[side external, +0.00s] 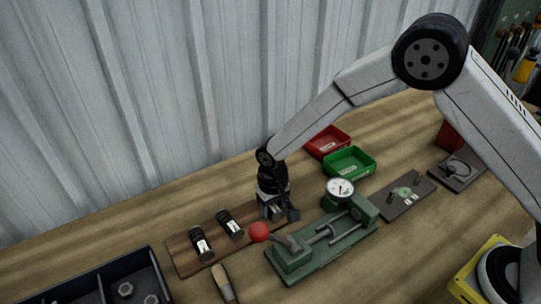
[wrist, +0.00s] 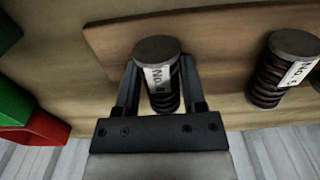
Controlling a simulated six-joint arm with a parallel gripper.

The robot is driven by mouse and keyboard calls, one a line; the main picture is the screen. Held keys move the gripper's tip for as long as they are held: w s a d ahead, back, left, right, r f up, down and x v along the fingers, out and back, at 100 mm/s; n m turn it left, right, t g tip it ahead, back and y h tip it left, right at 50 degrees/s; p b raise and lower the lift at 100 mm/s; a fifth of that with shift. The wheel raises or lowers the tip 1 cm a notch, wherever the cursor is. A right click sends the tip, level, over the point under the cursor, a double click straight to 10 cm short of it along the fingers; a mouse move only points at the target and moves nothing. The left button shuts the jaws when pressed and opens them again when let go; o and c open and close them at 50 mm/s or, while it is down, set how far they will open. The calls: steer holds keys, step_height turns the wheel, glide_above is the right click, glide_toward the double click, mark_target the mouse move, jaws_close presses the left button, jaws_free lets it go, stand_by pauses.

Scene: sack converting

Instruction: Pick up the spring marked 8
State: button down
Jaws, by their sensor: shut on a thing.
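A dark coil spring (wrist: 165,97) with a flat cap and a white label stands between the fingers of my gripper (wrist: 159,78) in the wrist view. The label reads "No." and a small digit that looks like 8. The fingers are shut on the spring, one on each side. In the side view my gripper (side external: 278,211) is low at the right end of the wooden board (side external: 184,262) and mostly hides this spring. I cannot tell whether the spring touches the board.
Two other labelled springs (side external: 200,243) (side external: 230,224) stand on the board to the left. A green test fixture (side external: 318,250) with a red knob and dial is close on the right. Red (side external: 327,142) and green (side external: 349,162) trays lie behind. A brush (side external: 223,283) lies in front.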

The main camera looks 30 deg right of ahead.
steer(key=shift+r, duration=0.1)
steer(key=shift+r, duration=0.7)
steer(key=s+d+r, duration=0.2)
steer(key=s+r, duration=0.3)
steer(key=s, duration=0.1)
steer(key=s+d+r, duration=0.2)
steer(key=s+r, duration=0.4)
steer(key=s, duration=0.1)
steer(key=shift+d+r, duration=0.2)
steer(key=shift+d, duration=0.05)
steer(key=shift+s, duration=0.1)
